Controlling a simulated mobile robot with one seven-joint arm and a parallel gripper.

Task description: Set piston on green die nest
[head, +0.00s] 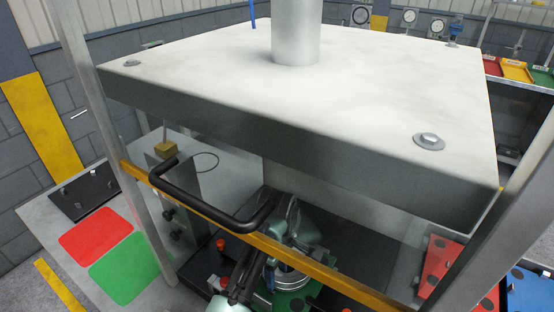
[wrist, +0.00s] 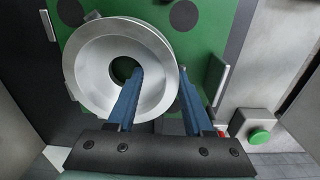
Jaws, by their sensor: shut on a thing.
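The piston, a silver round part with a centre hole (wrist: 85,68), shows large in the wrist view over the green die nest (wrist: 205,45), a green plate with dark round spots. My gripper (wrist: 160,75) has blue fingers across the piston's right wall, one in the hole and one outside, shut on it. In the head view the piston (head: 288,281) is low in the middle, partly hidden by my arm, with the green die nest (head: 292,302) below it. I cannot tell whether the piston touches the nest.
A big steel press plate (head: 300,90) hangs above the work area. A yellow bar (head: 325,272) with a black handle (head: 215,217) crosses in front. Red (head: 445,260) and blue (head: 528,292) plates lie at right. A green button (wrist: 260,137) is beside the nest.

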